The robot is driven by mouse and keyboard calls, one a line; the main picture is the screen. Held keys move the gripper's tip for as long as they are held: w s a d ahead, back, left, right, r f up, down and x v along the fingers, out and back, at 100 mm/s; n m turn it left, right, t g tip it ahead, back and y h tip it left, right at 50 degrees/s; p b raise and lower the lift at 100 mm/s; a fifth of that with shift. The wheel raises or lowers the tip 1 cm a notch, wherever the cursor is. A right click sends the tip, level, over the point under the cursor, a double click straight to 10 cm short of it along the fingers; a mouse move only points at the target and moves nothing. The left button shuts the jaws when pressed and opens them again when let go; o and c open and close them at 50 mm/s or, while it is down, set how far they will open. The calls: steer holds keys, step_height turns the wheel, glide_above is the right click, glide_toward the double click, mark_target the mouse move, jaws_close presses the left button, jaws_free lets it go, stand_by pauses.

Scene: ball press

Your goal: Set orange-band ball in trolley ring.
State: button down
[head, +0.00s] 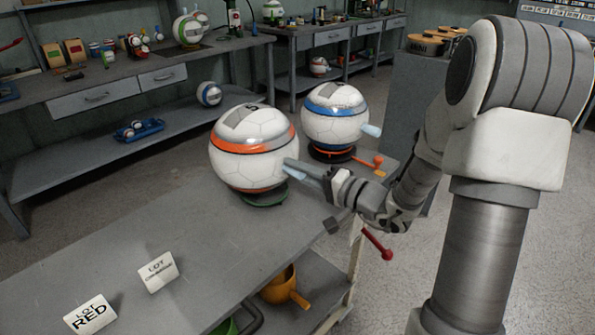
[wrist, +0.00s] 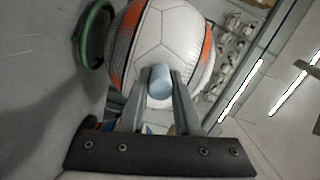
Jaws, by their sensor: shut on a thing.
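The orange-band ball (head: 252,150) is white with an orange stripe and a grey patch on top. It is over the green ring (head: 264,200) on the trolley top (head: 190,228). In the wrist view the ball (wrist: 165,30) is close beside the green ring (wrist: 80,38); I cannot tell whether it rests in it. My gripper (head: 322,177) is at the ball's right side, shut on its light blue peg. The peg (wrist: 160,80) shows between the fingers in the wrist view. The ball hides much of the ring.
A blue-band ball (head: 335,115) stands just behind, on an orange ring (head: 330,154) with an orange handle. Two lot cards (head: 90,315) stand at the trolley's front left. An orange pot (head: 282,285) is on the lower shelf. The trolley top's middle is clear.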

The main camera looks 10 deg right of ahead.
steer(key=shift+f, duration=0.15)
steer(key=c, duration=0.6)
jaws_free()
steer(key=shift+r+p, duration=0.45)
steer(key=p+v, duration=0.1)
steer(key=v, duration=1.1)
steer(key=shift+a, duration=0.1)
